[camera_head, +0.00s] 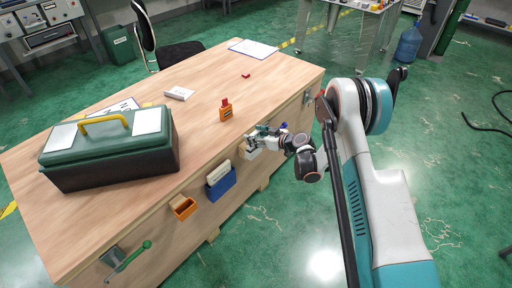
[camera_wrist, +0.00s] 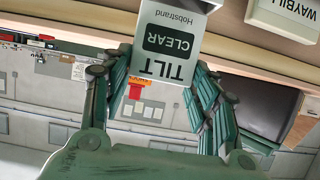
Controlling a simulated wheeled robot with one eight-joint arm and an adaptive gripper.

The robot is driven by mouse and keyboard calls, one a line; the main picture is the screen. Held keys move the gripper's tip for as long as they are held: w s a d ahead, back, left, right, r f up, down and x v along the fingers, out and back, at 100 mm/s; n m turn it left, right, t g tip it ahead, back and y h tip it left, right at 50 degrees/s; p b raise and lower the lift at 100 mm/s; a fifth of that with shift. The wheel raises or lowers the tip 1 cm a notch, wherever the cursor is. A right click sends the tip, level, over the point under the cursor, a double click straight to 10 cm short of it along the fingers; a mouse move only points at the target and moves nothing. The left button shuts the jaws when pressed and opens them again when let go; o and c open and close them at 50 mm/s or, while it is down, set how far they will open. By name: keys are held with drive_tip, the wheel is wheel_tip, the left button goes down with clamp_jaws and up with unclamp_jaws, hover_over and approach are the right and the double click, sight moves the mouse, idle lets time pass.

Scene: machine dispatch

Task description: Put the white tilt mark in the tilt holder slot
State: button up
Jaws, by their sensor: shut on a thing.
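The white tilt mark (camera_wrist: 168,62) is a flat plate with "TILT", a black "CLEAR" box and "Hobstrand" printed on it, upside down in the wrist view. My gripper (camera_wrist: 158,75) is shut on it, with a green finger at each side. In the head view my gripper (camera_head: 257,140) is at the table's front edge, and the mark (camera_head: 253,154) shows small below it. An orange holder (camera_head: 226,115) with a red piece in it stands on the tabletop beyond my gripper. I cannot tell which holder has the tilt slot.
A blue holder (camera_head: 221,187) with cream cards and an orange bin (camera_head: 184,209) hang on the table's front. A white "WAYBILL" piece (camera_wrist: 285,17) is in the wrist view. A green toolbox (camera_head: 112,155) covers the table's left part. The tabletop's right part is mostly clear.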

drive_tip(key=shift+f+b, duration=0.8)
drive_tip(key=shift+f, duration=1.6)
drive_tip(key=shift+f, duration=0.15)
drive_tip(key=o, duration=1)
